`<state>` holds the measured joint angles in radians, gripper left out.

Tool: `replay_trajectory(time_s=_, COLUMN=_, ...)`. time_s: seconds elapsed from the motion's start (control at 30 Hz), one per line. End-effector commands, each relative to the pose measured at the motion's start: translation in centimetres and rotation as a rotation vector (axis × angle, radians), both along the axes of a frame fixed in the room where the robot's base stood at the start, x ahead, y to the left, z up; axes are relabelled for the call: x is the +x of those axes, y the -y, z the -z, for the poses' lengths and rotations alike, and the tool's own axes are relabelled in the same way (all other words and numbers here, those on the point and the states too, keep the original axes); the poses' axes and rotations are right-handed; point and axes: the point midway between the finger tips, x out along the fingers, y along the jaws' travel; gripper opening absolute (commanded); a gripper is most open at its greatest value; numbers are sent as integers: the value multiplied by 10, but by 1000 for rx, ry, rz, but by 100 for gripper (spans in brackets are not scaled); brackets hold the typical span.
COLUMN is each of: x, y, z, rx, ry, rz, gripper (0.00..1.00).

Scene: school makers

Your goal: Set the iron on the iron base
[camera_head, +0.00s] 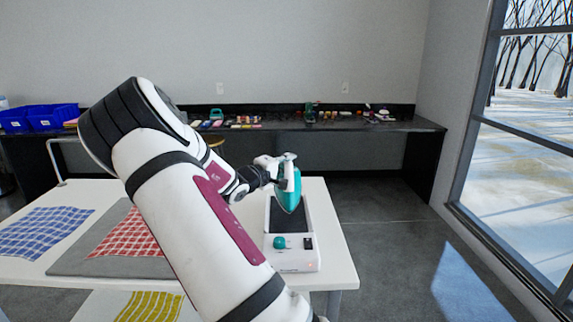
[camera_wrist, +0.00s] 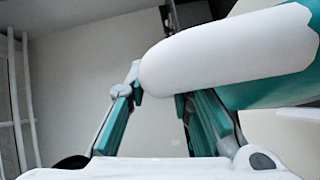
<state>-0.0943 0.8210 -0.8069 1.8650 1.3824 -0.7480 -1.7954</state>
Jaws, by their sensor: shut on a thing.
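The teal and white iron (camera_head: 289,190) is in my gripper (camera_head: 277,166), tilted with its tip pointing down. It hangs over the iron base (camera_head: 291,262), a white unit with a dark top plate and a teal knob, at the right end of the white table. I cannot tell whether the iron touches the plate. In the wrist view, the iron's white and teal body (camera_wrist: 230,60) fills the upper right, between and in front of my gripper's fingers (camera_wrist: 160,105). My arm hides part of the table.
A blue checked cloth (camera_head: 45,231) and a red checked cloth (camera_head: 130,238) on a grey mat lie on the white table (camera_head: 330,240). A yellow cloth (camera_head: 150,307) lies nearer. A dark counter (camera_head: 400,125) with small items runs along the back wall. Floor right of the table is clear.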

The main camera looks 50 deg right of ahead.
Motion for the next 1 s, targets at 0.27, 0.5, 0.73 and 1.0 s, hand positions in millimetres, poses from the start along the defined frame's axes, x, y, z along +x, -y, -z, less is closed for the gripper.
replay_trajectory(time_s=0.27, x=1, y=0, z=24, rx=-4, ry=1, rz=1, gripper=0)
replay_trajectory(time_s=0.5, x=0, y=0, z=43, rx=-4, ry=0, rz=1, gripper=0)
replay_trajectory(time_s=0.73, x=0, y=0, z=50, rx=-4, ry=1, rz=-1, gripper=0)
replay_trajectory(time_s=1.0, x=0, y=0, z=51, rx=-4, ry=2, rz=-1, gripper=0)
